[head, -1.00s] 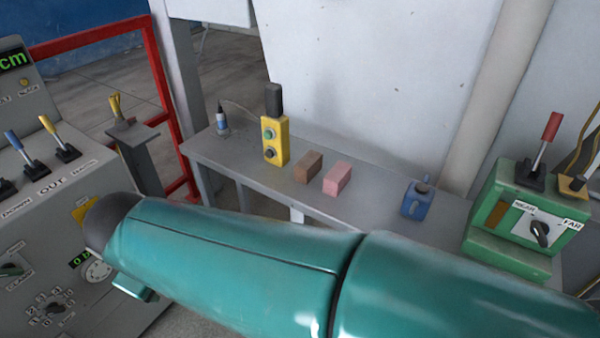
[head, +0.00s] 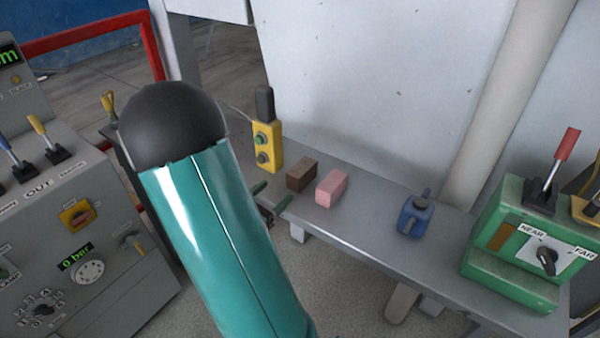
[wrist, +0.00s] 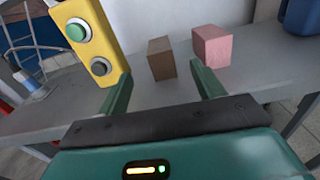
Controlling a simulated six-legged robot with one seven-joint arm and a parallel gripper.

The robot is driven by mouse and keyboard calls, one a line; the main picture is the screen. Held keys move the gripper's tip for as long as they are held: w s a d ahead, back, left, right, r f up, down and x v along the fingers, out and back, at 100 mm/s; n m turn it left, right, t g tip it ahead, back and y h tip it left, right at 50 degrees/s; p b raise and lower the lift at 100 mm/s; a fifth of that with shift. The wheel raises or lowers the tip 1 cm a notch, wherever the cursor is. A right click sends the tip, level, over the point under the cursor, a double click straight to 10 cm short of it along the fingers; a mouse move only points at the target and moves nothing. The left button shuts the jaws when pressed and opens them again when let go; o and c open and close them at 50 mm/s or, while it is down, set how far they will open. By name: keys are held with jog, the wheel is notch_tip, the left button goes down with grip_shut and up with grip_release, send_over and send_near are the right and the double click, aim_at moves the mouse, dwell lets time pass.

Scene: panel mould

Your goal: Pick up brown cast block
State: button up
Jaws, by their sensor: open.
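The brown cast block (head: 301,174) sits on the grey bench, just left of a pink block (head: 332,187). In the wrist view the brown block (wrist: 161,58) stands ahead of my gripper (wrist: 160,88), between the lines of its two green fingers but beyond their tips. The pink block (wrist: 212,46) is behind the right fingertip in that view. My gripper (head: 271,196) is open and empty, at the bench's near edge in the head view, mostly hidden behind my arm. The brown block is apart from the fingers.
A yellow button box (head: 266,146) stands left of the brown block, close to the left finger in the wrist view. A blue can (head: 414,216) and a green control box (head: 515,245) are farther right. The grey bench (head: 370,215) is clear between pink block and can.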

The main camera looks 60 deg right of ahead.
aim_at(302, 166)
jog(key=shift+n+t, duration=0.3)
jog(key=d, duration=0.4)
jog(key=s+d, duration=0.1)
jog(key=d, duration=0.4)
jog(key=s+d, duration=0.1)
jog(key=d, duration=0.3)
jog(key=shift+s+d+f, duration=0.1)
jog(key=shift+d+f, duration=0.05)
jog(key=shift+d, duration=0.15)
jog(key=c, duration=1.2)
jog(key=shift+c, duration=0.2)
